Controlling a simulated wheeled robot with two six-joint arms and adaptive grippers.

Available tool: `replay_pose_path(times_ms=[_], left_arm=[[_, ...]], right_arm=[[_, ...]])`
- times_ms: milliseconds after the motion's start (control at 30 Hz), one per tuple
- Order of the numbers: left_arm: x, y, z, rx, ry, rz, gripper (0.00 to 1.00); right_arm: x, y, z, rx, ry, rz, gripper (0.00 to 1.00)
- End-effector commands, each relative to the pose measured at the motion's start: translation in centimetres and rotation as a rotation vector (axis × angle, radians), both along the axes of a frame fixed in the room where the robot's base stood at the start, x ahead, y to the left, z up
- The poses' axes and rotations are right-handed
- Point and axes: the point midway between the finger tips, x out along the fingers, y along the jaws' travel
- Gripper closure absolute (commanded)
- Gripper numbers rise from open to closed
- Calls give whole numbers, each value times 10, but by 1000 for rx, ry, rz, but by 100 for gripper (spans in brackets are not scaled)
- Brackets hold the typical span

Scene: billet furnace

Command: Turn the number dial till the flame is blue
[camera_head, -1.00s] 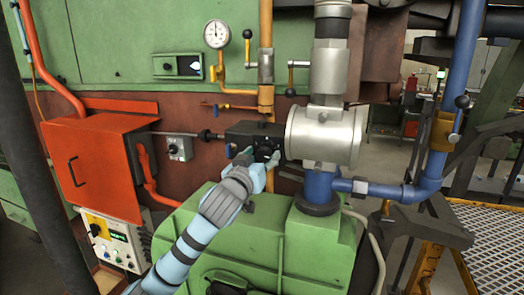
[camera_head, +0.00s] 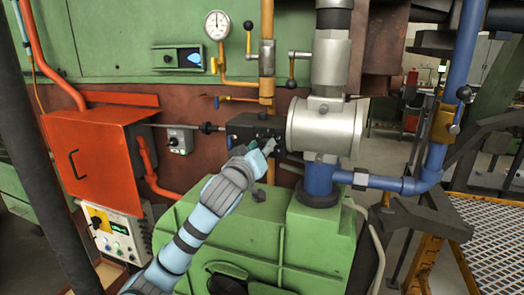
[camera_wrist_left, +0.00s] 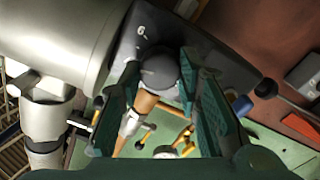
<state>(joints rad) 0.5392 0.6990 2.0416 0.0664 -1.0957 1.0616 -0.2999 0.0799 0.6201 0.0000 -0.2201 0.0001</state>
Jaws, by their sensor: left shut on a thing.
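The number dial (camera_wrist_left: 158,72) is a dark round knob on a black block, seen in the left wrist view. A white figure that looks like a 6 shows beside it. My left gripper (camera_head: 270,148) is shut on the dial, with a finger on either side of it; in the head view the gripper largely hides the dial. The black block (camera_head: 243,126) sits left of a silver pipe body. A small window (camera_head: 188,58) in the green furnace wall shows a light blue flame. My right gripper is not in view.
The silver pipe body (camera_head: 325,128) stands close to the right of my gripper. A green housing (camera_head: 290,245) lies below. An orange-red box (camera_head: 95,155) is at the left. A gauge (camera_head: 217,25) and several valve levers are above.

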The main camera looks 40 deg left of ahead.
Motion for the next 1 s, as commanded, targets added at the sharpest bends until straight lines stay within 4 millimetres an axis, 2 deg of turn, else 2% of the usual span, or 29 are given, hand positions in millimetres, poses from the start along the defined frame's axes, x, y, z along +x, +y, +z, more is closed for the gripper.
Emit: replay_pose_path(times_ms=[200,233,333,667,767,1000], left_arm=[[0,0,1,0,0,0,97],[0,0,1,0,0,0,66],[0,0,0,1,0,0,50],[-3,-1,0,3,1,0,49],[-16,-5,0,6,2,-1,49],[-63,-21,0,6,3,0,49]], right_arm=[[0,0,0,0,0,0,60],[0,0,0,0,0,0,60],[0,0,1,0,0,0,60],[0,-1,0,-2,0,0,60],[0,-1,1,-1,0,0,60],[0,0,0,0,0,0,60]])
